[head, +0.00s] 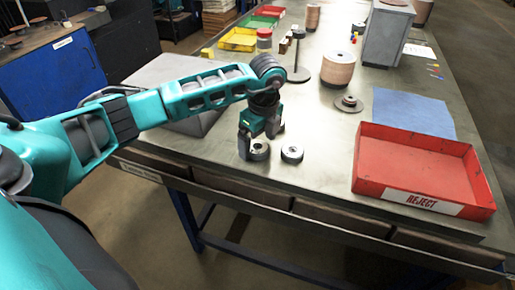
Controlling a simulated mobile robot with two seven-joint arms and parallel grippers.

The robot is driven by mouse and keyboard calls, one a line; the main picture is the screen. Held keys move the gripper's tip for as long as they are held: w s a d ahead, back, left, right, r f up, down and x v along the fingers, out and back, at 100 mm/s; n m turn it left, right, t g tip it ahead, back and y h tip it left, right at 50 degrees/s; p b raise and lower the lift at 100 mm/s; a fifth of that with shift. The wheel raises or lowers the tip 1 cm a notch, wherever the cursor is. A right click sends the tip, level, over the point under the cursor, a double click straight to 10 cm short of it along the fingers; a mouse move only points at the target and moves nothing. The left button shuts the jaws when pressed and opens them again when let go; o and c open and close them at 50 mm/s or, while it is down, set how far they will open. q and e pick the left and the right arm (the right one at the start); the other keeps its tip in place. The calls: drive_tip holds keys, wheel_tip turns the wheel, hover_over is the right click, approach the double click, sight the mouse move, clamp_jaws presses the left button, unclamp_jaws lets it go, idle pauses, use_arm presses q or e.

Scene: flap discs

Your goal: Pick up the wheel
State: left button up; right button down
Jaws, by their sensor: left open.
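Two small grey wheels lie near the front edge of the workbench. One wheel (258,152) is at my left gripper (260,143), which points down with its fingers apart. One finger stands at the wheel's left side and the other is behind its right side. Part of this wheel is hidden by the gripper, and I cannot tell whether the fingers touch it. The other wheel (292,153), with a pale centre, lies just to the right, apart from the gripper. My right gripper is not in view.
A red REJECT tray (420,166) stands at the right front, beside a blue mat (413,112). Behind are a copper-coloured spool (338,70), a flanged disc (348,104), a dark stand (301,72) and a grey box (388,35). The bench between wheels and tray is clear.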

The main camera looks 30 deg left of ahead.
use_arm(q)
drive_tip(key=shift+f, duration=0.5)
drive_tip(key=c, duration=1.2)
